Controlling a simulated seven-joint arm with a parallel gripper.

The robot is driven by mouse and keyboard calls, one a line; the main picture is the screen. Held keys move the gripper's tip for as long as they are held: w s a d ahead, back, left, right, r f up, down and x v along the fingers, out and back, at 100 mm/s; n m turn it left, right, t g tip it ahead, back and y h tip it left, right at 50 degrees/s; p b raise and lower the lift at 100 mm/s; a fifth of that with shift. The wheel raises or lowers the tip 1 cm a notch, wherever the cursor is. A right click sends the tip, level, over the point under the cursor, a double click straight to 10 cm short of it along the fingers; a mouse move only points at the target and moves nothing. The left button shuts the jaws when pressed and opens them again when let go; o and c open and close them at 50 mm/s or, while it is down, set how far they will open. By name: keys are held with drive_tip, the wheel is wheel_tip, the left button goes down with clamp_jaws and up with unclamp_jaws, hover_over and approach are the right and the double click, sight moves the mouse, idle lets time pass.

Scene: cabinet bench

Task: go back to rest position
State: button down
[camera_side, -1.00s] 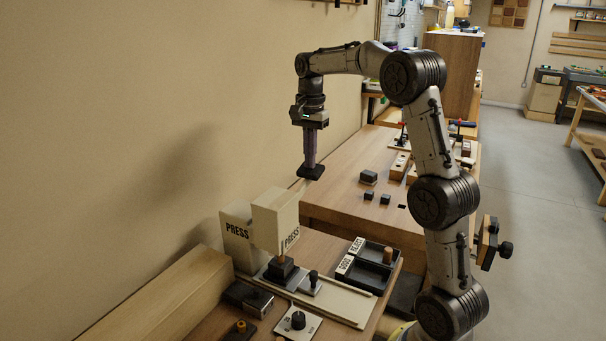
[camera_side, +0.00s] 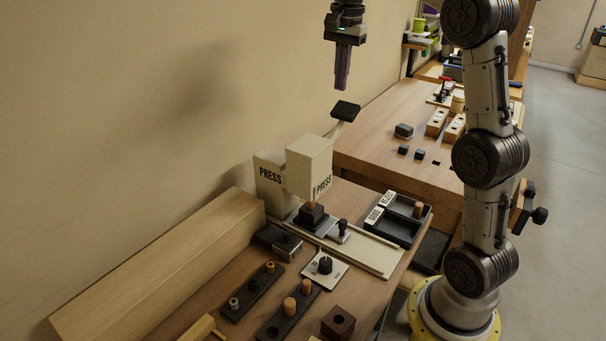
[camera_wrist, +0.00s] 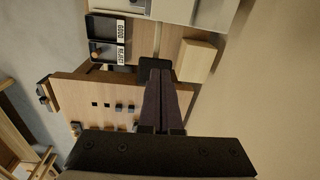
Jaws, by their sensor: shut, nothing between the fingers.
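My gripper (camera_side: 341,88) hangs fingers down in the upper middle of the side view, with its two purple fingers together and nothing between them. The fingers also show in the wrist view (camera_wrist: 159,75). Below the fingertips is the dark pad (camera_side: 346,109) on the lever of the cream PRESS machine (camera_side: 309,165). A gap shows between fingertips and pad in the side view. In the wrist view the fingertips overlap the dark pad (camera_wrist: 157,66).
The two-compartment black tray (camera_side: 404,226), labelled GOOD and REJECT, sits right of the press. Black peg blocks (camera_side: 252,291) stand in front. A long wooden beam (camera_side: 160,265) lies along the wall. A second bench (camera_side: 370,150) with small blocks stands behind. Air around the gripper is clear.

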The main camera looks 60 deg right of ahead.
drive_tip(key=s+a+r+n+t, duration=0.25)
drive_tip(key=s+a+n, duration=0.35)
drive_tip(key=s+a, duration=0.7)
drive_tip(key=s+a+f+n+t, duration=0.2)
drive_tip(key=s+a+f+n, duration=0.4)
drive_tip(key=f+n, duration=0.5)
drive_tip(key=s+f, duration=0.1)
drive_tip(key=s, duration=0.1)
drive_tip(key=shift+s+f, duration=0.35)
drive_tip(key=shift+s, duration=0.05)
